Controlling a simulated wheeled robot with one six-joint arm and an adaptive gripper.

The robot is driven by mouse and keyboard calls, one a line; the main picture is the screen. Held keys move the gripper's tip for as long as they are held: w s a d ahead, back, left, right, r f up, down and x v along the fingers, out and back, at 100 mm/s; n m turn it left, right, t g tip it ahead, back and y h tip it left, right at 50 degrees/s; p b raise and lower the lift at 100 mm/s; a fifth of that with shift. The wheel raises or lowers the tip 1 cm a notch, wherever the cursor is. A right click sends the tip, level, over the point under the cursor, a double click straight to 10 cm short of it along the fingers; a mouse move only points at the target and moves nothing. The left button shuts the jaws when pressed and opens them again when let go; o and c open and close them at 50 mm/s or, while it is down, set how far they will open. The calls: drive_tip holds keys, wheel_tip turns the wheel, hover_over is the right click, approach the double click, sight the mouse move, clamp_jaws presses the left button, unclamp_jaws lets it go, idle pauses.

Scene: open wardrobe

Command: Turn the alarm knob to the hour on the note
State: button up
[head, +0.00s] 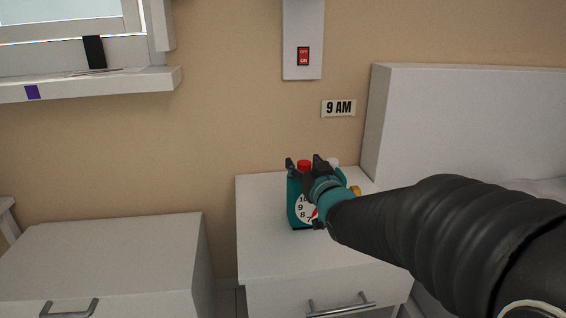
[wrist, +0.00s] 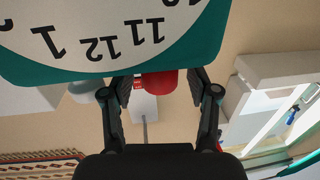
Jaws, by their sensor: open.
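The teal alarm clock (head: 293,211) stands on the nightstand, with a white dial and a red button (head: 304,165) on top. Its dial shows 10, 9, 8 and 7 and part of a red pointer; my arm hides the rest. A small yellow part (head: 355,190), perhaps the knob, shows at the clock's right side. My gripper (head: 305,162) is open at the clock's top. In the wrist view, the clock face (wrist: 120,35) is upside down, and the red button (wrist: 160,83) lies between the open fingers (wrist: 155,88); contact is unclear.
The white nightstand (head: 262,255) has bare top to the clock's left. A white wall panel with a red switch (head: 303,56) is above. A white headboard (head: 465,120) stands at right, a window sill (head: 120,83) and another cabinet (head: 110,250) at left.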

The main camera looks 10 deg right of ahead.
clamp_jaws()
idle(0.3)
